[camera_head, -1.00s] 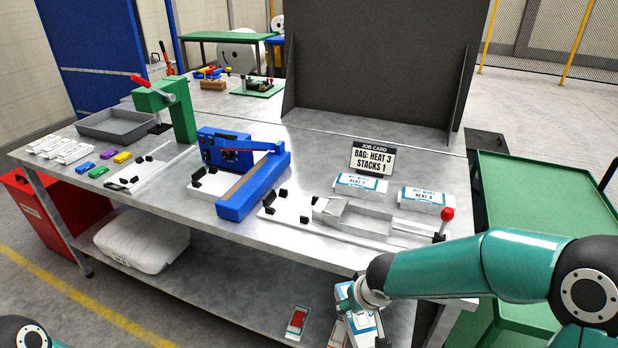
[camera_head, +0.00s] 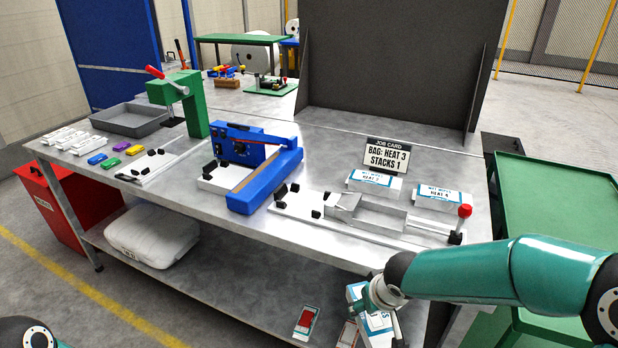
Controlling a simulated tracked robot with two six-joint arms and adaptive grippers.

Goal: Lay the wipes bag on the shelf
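The wipes bag (camera_head: 356,293), white with blue print, shows at the bottom right, in front of the bench's front edge and above the lower shelf (camera_head: 225,290). My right gripper (camera_head: 378,306) points down and appears shut on it; the fingertips are largely hidden behind the hand and the bag. I cannot tell whether the bag touches the shelf. My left gripper is out of view; only part of my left arm shows at the bottom left corner.
A red-and-white pack (camera_head: 305,322) lies on the shelf left of the bag, and a white sack (camera_head: 153,237) lies farther left. Bare shelf lies between them. On the bench are a blue sealer (camera_head: 262,178), metal tray fixture (camera_head: 375,216), job card (camera_head: 387,156) and two wipes packs (camera_head: 374,184).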

